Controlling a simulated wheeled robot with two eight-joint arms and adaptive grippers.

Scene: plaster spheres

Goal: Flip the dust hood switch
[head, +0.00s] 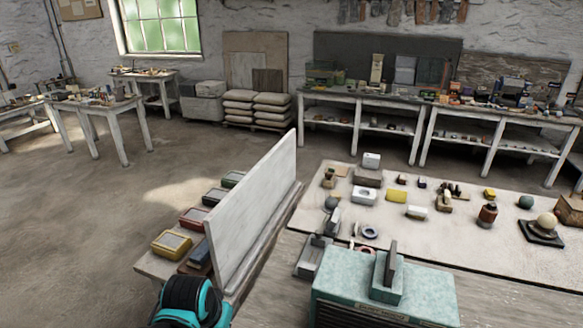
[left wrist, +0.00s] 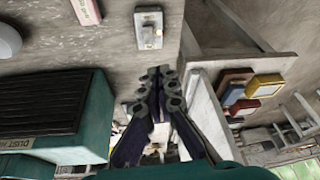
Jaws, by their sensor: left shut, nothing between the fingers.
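The teal dust hood (head: 340,265) stands at the front of the table in the head view. A dark upright lever stands on a small block on its top. In the left wrist view the hood (left wrist: 98,125) is on the left, with a dark top and a partly cut-off label. A small pale switch box (left wrist: 149,28) with a raised knob lies beyond my fingertips in that view. A grey box with a lever (head: 312,256) sits left of the hood in the head view; I cannot tell if it is the same one. My left gripper (left wrist: 158,72) is shut and empty, apart from the switch box.
An upright white panel (head: 252,205) stands left of the hood. Colored boxes (head: 172,244) line its far side. The pale mat (head: 440,245) holds several small objects and a sphere on a dark stand (head: 541,235). My teal and black arm is at the lower left.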

